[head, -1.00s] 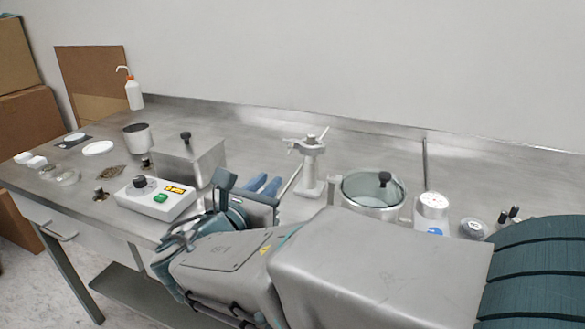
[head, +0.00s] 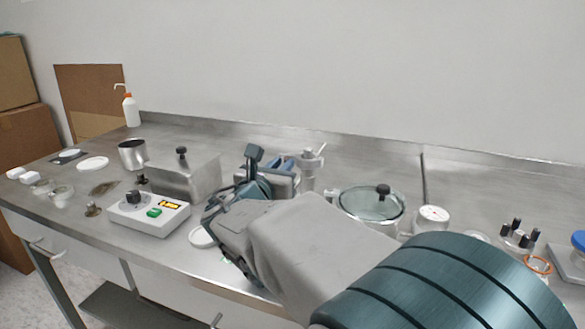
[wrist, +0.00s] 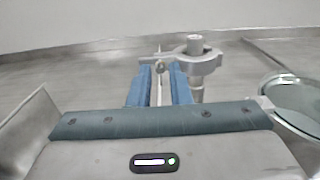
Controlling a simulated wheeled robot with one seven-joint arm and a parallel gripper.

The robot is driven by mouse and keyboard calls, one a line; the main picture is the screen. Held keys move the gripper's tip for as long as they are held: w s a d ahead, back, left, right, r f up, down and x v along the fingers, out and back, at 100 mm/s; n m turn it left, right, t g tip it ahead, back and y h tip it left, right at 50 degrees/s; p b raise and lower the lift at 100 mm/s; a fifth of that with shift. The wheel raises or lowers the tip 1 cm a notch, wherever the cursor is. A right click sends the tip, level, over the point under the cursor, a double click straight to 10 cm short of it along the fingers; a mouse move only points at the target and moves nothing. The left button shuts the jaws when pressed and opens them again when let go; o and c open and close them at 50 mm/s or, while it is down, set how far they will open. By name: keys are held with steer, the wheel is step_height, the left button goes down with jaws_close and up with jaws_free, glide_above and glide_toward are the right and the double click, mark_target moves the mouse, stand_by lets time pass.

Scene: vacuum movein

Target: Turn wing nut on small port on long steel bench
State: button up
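The small port is a grey metal post with a clamp ring round its top (head: 309,168), upright on the long steel bench (head: 160,255). In the wrist view the clamp (wrist: 196,62) stands just right of my fingertips. A small metal piece, seemingly the wing nut (wrist: 161,66), sits at the clamp's left end, in line with the gap between my blue fingers. My gripper (wrist: 159,82) is open with a narrow gap, at the post's left side in the head view (head: 287,165). Whether the fingers touch the nut is unclear. The nut cannot be made out in the head view.
A glass-lidded pot (head: 370,206) stands close right of the port. Left of my arm are a metal box (head: 185,178) and a white control unit (head: 148,214). A white gauge (head: 431,219) is farther right. The bench behind the port is clear.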

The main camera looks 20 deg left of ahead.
steer(key=shift+w, duration=0.15)
jaws_close()
steer(key=shift+m+b, duration=0.4)
steer(key=shift+d+f+m+b, duration=0.1)
steer(key=shift+d+m+b, duration=0.05)
steer(key=shift+m+b, duration=5.35)
steer(key=shift+b, duration=0.3)
